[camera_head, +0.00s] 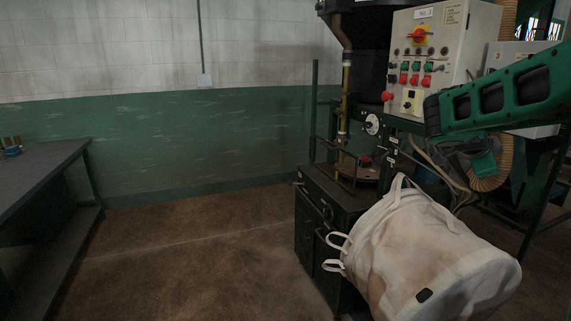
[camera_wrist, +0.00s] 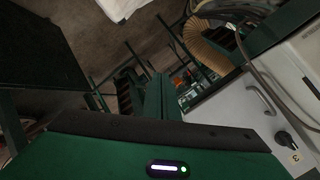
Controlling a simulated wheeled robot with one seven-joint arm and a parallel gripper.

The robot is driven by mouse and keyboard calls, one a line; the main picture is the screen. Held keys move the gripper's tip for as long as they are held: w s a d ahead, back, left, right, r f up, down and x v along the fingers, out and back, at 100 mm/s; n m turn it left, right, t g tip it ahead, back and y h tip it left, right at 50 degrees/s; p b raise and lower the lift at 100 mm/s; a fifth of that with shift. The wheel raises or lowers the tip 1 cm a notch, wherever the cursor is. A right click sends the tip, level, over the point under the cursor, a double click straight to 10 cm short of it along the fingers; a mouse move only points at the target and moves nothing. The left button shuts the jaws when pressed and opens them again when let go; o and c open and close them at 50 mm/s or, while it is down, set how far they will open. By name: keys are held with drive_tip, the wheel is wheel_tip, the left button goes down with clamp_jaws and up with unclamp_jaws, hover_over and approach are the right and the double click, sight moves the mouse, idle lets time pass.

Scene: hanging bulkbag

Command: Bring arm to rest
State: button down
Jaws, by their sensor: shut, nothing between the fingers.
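My arm reaches in from the right edge in the head view as a green link, in front of the machine. In the wrist view my gripper (camera_wrist: 160,97) shows past its green body with the lit strip; the fingers are together and empty, though dark. The white bulk bag (camera_head: 425,250) sits tilted at the lower right of the head view, with loops at its left and top. It is below my arm and apart from it. A pale corner, likely of the bag (camera_wrist: 120,8), shows at the top of the wrist view.
A control panel (camera_head: 428,60) with buttons stands behind my arm, on a machine with a dark cabinet (camera_head: 315,225). A ribbed hose (camera_wrist: 205,42) and a grey cabinet (camera_wrist: 235,112) lie close ahead. A dark table (camera_head: 40,175) stands left; the middle floor is clear.

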drive_tip(key=s+a+f+n+g+y, duration=0.1)
drive_tip(key=s+a+f+n+y, duration=0.2)
drive_tip(key=s, duration=1)
drive_tip(key=s+a+f+n+g+y, duration=0.2)
drive_tip(key=s+a+f+n+y, duration=0.2)
drive_tip(key=s, duration=0.9)
drive_tip(key=s+a+f+n+g+y, duration=0.2)
drive_tip(key=s+a+f+n, duration=0.6)
drive_tip(key=s, duration=0.4)
drive_tip(key=shift+s+f+n+y, duration=0.4)
drive_tip(key=shift+f+y, duration=0.3)
drive_tip(key=shift+f, duration=0.2)
drive_tip(key=shift+w+d+f+g, duration=0.1)
drive_tip(key=shift+w+f+g, duration=0.2)
drive_tip(key=shift+w, duration=0.35)
